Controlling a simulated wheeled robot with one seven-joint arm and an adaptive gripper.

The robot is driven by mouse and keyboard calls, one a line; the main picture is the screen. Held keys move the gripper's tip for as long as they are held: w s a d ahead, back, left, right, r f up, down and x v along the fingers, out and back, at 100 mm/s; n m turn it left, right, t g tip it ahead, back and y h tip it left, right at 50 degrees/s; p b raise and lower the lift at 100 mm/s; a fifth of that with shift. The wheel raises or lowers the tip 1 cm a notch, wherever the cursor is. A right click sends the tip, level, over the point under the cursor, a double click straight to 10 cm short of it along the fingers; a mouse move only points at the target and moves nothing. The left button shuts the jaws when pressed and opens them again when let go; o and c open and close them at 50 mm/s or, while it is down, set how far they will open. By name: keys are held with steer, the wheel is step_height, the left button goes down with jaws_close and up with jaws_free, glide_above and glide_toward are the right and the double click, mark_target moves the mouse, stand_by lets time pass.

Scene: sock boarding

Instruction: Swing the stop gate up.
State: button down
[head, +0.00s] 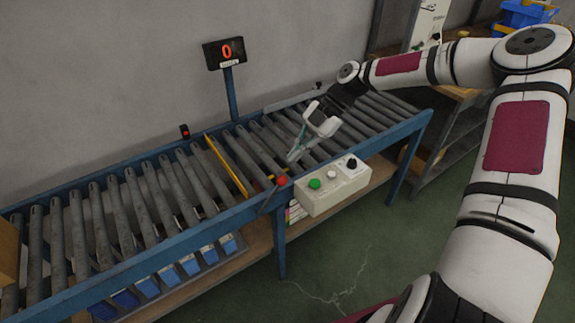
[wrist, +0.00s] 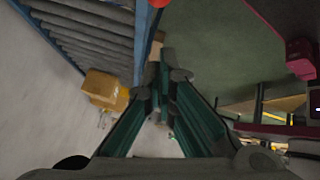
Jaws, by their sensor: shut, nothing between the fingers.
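The yellow stop gate (head: 229,165) lies across the conveyor rollers as a narrow bar from the far rail to the near rail. A dark lever with a red knob (head: 282,181) slants up from the near rail beside the gate's near end. A red knob (wrist: 157,3) also shows at the top edge of the wrist view. My gripper (head: 292,158) is shut and empty, pointing down over the rollers just right of the gate. It is close to the red knob but appears apart from it. Its green fingers (wrist: 161,84) come together in the wrist view.
The roller conveyor (head: 158,248) runs along the wall. A control box (head: 333,187) with a green button is on the near rail, right of the lever. A display (head: 227,52) reads 0. A carton (wrist: 104,90) shows left in the wrist view. The floor in front is clear.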

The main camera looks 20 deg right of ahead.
steer(key=shift+v, duration=2.05)
steer(key=s+a+r+m+t+h, duration=0.1)
steer(key=s+r+m+t+h, duration=0.1)
steer(key=s+r+m, duration=0.4)
steer(key=s+a+r+m+t+h, duration=0.1)
steer(key=s+r+m+h, duration=0.2)
steer(key=s+r+m, duration=0.3)
steer(key=s+a+r+m+t+h, duration=0.2)
steer(key=s+r+m, duration=0.5)
steer(key=s+m, duration=0.5)
steer(key=s+h, duration=0.1)
steer(key=s, duration=0.5)
steer(key=shift+s+t, duration=0.25)
steer(key=shift+t, duration=0.05)
steer(key=shift+d, duration=0.15)
